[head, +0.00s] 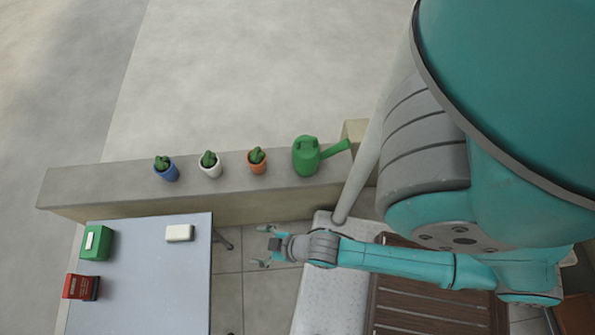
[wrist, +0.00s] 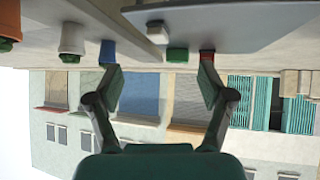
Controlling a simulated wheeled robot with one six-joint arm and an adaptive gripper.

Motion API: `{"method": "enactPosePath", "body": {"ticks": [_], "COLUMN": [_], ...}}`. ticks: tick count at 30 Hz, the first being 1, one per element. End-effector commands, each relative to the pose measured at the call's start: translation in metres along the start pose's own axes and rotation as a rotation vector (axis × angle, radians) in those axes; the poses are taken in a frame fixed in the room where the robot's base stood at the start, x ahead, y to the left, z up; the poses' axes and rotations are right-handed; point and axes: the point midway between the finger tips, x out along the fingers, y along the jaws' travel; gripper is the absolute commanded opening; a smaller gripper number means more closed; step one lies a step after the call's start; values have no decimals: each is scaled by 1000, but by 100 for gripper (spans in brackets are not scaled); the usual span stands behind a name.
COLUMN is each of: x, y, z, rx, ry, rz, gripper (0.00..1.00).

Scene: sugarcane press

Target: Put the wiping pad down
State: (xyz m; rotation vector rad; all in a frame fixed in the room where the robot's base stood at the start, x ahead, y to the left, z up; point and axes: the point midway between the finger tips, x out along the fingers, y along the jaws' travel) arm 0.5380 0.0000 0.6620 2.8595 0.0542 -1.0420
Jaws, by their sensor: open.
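A small white block (head: 179,233), which looks like the wiping pad, lies flat on the pale grey table (head: 150,290) near its far right part. My gripper (head: 265,246) is open and empty, to the right of the table and apart from the pad. In the wrist view, which looks upside down, the open fingers (wrist: 160,75) have nothing between them. The white pad (wrist: 157,32) shows on the tabletop (wrist: 250,22) beyond them.
A green box (head: 97,243) and a red box (head: 80,287) stand at the table's left side. Behind the table, a low wall (head: 110,180) carries a blue pot (head: 166,171), a white pot (head: 210,168), an orange pot (head: 257,164) and a green watering can (head: 306,157). Tiled floor lies right of the table.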

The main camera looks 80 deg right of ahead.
Motion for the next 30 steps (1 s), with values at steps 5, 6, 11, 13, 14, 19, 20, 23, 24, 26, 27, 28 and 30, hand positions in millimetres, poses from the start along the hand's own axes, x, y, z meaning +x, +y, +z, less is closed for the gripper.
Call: {"method": "enactPosePath", "body": {"ticks": [5,6,11,13,14,19,20,23,24,26,27,28,30], "x": [-59,-72,-124,-147,-156,-202,-208,-222,-226,-229,-230,-231,-231], "y": [1,2,4,5,5,8,9,10,10,10,10,10,10], "z": [-12,-16,-37,-48,-52,-79,-83,-93,-95,-98,-98,-99,-99], "rx": [26,31,55,64,69,89,91,98,100,102,103,103,103], "ry": [102,126,222,264,281,368,380,409,417,424,427,428,429], "rz": [9,11,17,19,19,22,22,22,22,22,22,22,22], "gripper": [81,81,81,81,81,81,81,81,81,81,81,81,81]}}
